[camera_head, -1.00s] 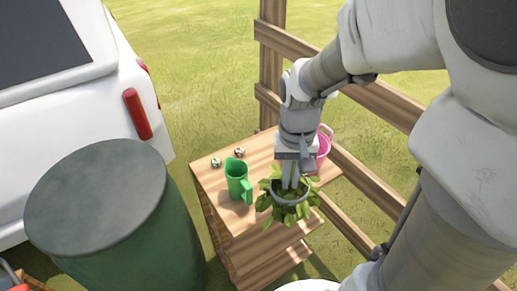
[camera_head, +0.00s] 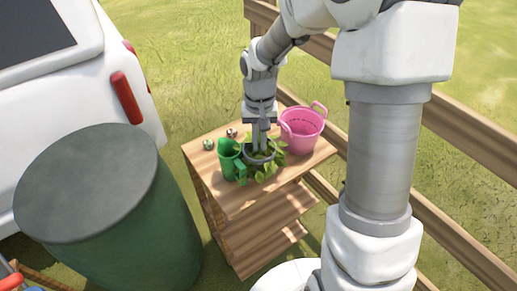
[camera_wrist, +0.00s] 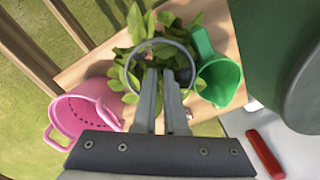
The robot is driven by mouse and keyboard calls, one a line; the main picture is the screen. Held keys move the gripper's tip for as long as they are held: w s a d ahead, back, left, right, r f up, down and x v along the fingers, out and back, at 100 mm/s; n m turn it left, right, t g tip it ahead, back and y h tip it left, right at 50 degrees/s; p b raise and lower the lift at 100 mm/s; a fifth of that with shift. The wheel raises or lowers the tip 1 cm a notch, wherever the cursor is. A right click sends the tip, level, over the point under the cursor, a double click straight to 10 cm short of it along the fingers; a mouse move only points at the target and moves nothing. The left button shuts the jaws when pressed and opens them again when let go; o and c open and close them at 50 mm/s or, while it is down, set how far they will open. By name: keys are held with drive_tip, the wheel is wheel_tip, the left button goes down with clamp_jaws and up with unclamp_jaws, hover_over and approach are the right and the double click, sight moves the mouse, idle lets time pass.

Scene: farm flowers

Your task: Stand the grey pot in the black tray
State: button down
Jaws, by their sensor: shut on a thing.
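The grey pot (camera_head: 258,161) holds a leafy green plant and hangs or stands at the wooden table, close beside the green jug (camera_head: 228,158). My gripper (camera_head: 262,150) points down into it, shut on its rim. In the wrist view the pot's round grey rim (camera_wrist: 128,68) encircles leaves, and my gripper's fingers (camera_wrist: 163,75) reach to its near side. Leaves hide most of the pot's body and its underside, so I cannot tell whether it touches the tabletop. I see no black tray in either view.
The wooden table (camera_head: 225,193) also bears a pink bucket (camera_head: 303,130) right of the pot and two small patterned items (camera_head: 208,144) behind the jug. A green barrel (camera_head: 120,235) and white vehicle (camera_head: 60,110) stand left. A wooden fence (camera_head: 455,130) runs behind.

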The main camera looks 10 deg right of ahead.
sight(259, 154)
drive_tip(key=shift+f+b, duration=0.35)
drive_tip(key=shift+f, duration=1.6)
drive_tip(key=shift+f, duration=0.2)
drive_tip(key=c, duration=1)
unclamp_jaws()
drive_tip(key=shift+r, duration=0.1)
